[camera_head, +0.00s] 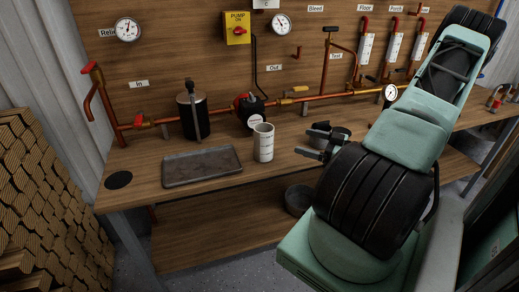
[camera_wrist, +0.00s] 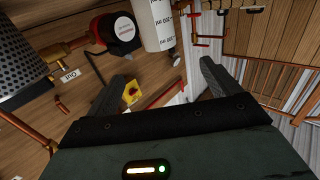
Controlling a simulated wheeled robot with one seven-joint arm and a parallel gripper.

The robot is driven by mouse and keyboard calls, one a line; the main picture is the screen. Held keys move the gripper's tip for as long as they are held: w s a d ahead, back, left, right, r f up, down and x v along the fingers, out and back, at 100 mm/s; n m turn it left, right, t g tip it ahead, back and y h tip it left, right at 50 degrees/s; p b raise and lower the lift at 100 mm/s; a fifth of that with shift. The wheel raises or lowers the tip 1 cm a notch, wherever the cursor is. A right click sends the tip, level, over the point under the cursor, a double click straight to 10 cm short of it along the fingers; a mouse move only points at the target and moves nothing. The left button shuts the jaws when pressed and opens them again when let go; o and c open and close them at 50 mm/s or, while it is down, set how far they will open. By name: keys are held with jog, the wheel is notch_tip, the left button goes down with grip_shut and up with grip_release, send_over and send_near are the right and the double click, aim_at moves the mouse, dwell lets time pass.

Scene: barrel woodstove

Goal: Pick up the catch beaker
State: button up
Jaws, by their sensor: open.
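The catch beaker (camera_head: 263,142) is a pale cylinder with dark graduation marks, standing upright on the wooden bench just right of a grey tray. In the wrist view the beaker (camera_wrist: 157,22) shows at the top centre, cut off by the frame edge, with millilitre marks readable. My gripper (camera_head: 309,143) is open and empty, to the right of the beaker with its fingers pointing left towards it. A gap shows between fingers and beaker. In the wrist view my gripper's two dark fingers (camera_wrist: 166,73) are spread, and the beaker lies beyond their tips.
The grey tray (camera_head: 202,166) lies left of the beaker. A dark perforated canister (camera_head: 193,112) and a red-and-black pump (camera_head: 250,108) stand behind, near the copper pipe (camera_head: 223,113). The bench front is clear before the beaker.

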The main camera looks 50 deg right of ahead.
jog(key=p, duration=0.2)
send_near(256, 129)
jog(key=x, duration=0.3)
jog(key=shift+p+x, duration=0.85)
jog(key=shift+x, duration=2)
jog(key=shift+a, duration=0.1)
jog(key=c, duration=1.3)
jog(key=shift+c, duration=0.2)
jog(key=shift+r, duration=0.1)
